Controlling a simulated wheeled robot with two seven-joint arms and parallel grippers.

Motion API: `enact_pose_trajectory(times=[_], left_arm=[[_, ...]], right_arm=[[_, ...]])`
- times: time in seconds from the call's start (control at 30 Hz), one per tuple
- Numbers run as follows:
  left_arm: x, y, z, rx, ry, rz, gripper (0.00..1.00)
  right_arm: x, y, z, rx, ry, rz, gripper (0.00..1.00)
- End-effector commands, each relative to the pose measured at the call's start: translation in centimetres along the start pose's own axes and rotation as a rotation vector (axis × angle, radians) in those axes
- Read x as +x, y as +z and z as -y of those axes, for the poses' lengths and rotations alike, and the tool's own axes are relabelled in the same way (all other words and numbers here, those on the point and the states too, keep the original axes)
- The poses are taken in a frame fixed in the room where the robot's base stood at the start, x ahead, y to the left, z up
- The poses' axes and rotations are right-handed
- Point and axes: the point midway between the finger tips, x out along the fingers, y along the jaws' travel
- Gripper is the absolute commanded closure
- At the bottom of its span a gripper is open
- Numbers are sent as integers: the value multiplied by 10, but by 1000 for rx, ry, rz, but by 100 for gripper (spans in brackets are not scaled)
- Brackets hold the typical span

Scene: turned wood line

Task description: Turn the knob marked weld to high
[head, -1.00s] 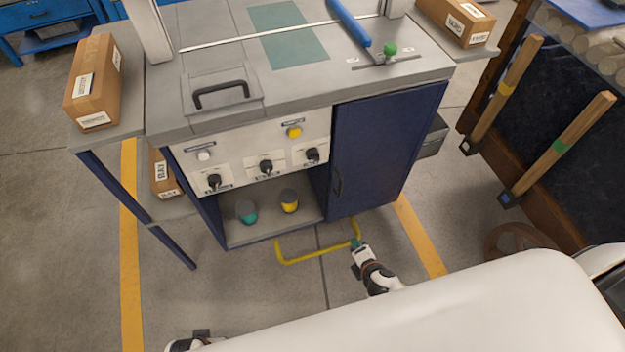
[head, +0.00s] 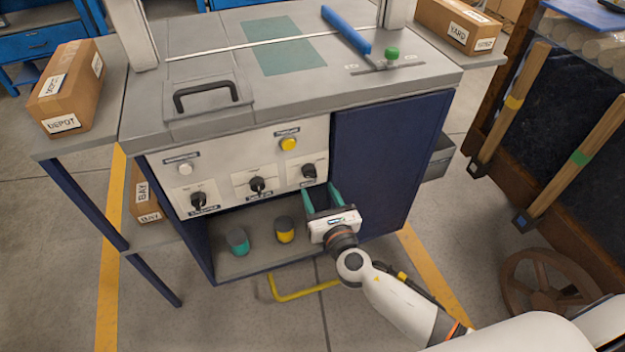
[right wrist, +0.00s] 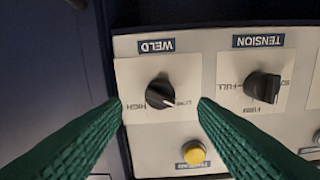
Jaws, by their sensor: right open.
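The weld knob (head: 309,171) is the rightmost of three black knobs on the pale front panel. In the right wrist view, which is upside down, the weld knob (right wrist: 160,92) sits under the WELD label, with HIGH on the left and a low mark on the right. Its white pointer line is toward the low side. My right gripper (head: 321,190) is open, with green fingers pointing up at the panel just below the knob. In the wrist view, the right gripper's fingertips (right wrist: 160,104) lie on either side of the knob, apparently not touching it. My left gripper is out of view.
The tension knob (right wrist: 263,87) is beside the weld knob. A yellow button (head: 288,144) is above it. The blue cabinet door (head: 385,150) is close on the right. A shelf below holds a teal cup (head: 238,241) and a yellow cup (head: 285,230).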

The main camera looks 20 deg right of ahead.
Motion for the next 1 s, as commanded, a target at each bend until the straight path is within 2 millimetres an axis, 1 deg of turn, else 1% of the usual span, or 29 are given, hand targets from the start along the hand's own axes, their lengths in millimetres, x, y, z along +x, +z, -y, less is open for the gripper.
enact_pose_trajectory(times=[0.03, 0.1, 0.2, 0.3, 0.43, 0.7, 0.87, 0.9, 0.97, 1.0], left_arm=[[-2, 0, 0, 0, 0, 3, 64], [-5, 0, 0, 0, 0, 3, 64], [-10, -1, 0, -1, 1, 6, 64], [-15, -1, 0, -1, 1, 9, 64], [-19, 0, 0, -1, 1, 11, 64], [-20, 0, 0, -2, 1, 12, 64], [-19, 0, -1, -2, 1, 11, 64], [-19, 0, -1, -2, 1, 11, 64], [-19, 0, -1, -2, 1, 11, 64], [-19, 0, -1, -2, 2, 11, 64]], right_arm=[[12, 0, 0, 0, 0, -3, 46], [24, 0, 0, 2, 0, -1, 46], [39, 1, 0, 1, 1, 0, 46], [48, 1, 0, 1, 0, 1, 46], [54, 1, 0, 2, 0, 2, 46], [55, 1, 0, 2, 0, 2, 46], [55, 1, 0, 2, 0, 2, 73], [55, 1, 0, 2, 0, 2, 79], [55, 1, 0, 2, 0, 2, 89], [55, 1, 0, 2, 0, 2, 91]])
